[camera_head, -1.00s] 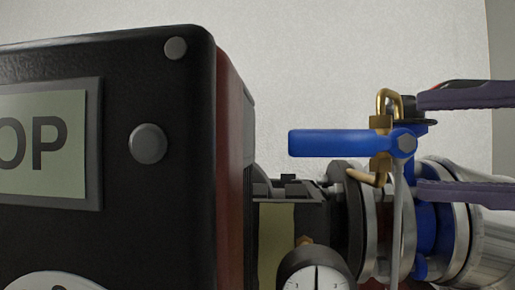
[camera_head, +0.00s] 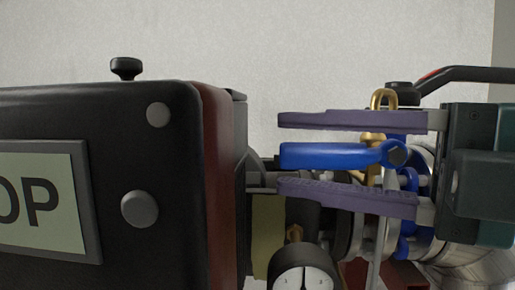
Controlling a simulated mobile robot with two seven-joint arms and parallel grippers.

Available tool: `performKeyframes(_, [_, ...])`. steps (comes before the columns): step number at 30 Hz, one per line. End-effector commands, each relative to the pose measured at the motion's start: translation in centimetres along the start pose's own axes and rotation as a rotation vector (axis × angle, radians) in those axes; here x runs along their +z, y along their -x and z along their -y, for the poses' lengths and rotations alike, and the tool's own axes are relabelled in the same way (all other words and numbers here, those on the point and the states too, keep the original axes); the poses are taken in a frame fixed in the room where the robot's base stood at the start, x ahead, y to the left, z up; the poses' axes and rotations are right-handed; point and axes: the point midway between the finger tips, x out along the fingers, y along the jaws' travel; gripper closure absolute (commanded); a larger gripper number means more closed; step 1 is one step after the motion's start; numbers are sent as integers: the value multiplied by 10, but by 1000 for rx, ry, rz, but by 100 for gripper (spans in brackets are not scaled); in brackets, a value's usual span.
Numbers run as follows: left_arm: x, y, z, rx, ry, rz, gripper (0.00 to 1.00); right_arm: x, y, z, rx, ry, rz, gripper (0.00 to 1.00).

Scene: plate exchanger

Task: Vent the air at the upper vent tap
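A blue lever handle (camera_head: 325,155) lies level, pointing left from its pivot bolt. It sits on a brass fitting (camera_head: 375,142) with a curved loop on top (camera_head: 384,98), partly hidden by my fingers. My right gripper (camera_head: 282,153) comes in from the right with purple fingers. It is open, one finger above the lever and one below, with a visible gap on each side. The fingertips reach about as far left as the lever's free end. I cannot tell whether this lever is the upper vent tap. My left gripper is not in view.
A large black and dark-red box with a sign (camera_head: 38,202) fills the left, a black knob (camera_head: 126,68) on top. A round gauge (camera_head: 303,278) stands below the lever. A black handle (camera_head: 465,74) is above my gripper. Metal pipework crowds below right; space above is free.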

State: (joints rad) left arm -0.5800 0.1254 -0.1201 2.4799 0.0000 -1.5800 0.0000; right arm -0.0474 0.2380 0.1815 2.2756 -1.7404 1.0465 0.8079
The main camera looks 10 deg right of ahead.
Motion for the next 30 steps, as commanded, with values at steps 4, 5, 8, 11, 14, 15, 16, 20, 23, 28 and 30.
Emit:
performKeyframes(4, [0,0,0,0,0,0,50,0,0,0,0,0,0,68])
performKeyframes(5, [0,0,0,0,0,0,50,0,0,0,0,0,0,72])
performKeyframes(8, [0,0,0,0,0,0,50,0,0,0,0,0,0,83])
performKeyframes(11, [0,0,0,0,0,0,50,0,0,0,0,0,0,94])
performKeyframes(14, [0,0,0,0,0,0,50,0,0,0,0,0,0,100])
performKeyframes(15, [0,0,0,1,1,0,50,0,0,0,0,0,0,100])
performKeyframes(16, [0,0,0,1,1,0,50,0,0,0,0,0,0,100])
performKeyframes(20, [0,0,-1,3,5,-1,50,0,0,0,0,0,0,100])
performKeyframes(23, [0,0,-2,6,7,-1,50,0,0,0,0,0,0,100])
performKeyframes(28, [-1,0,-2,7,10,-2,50,0,0,0,0,0,0,100])
performKeyframes(30, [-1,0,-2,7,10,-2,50,0,0,0,0,0,0,100])
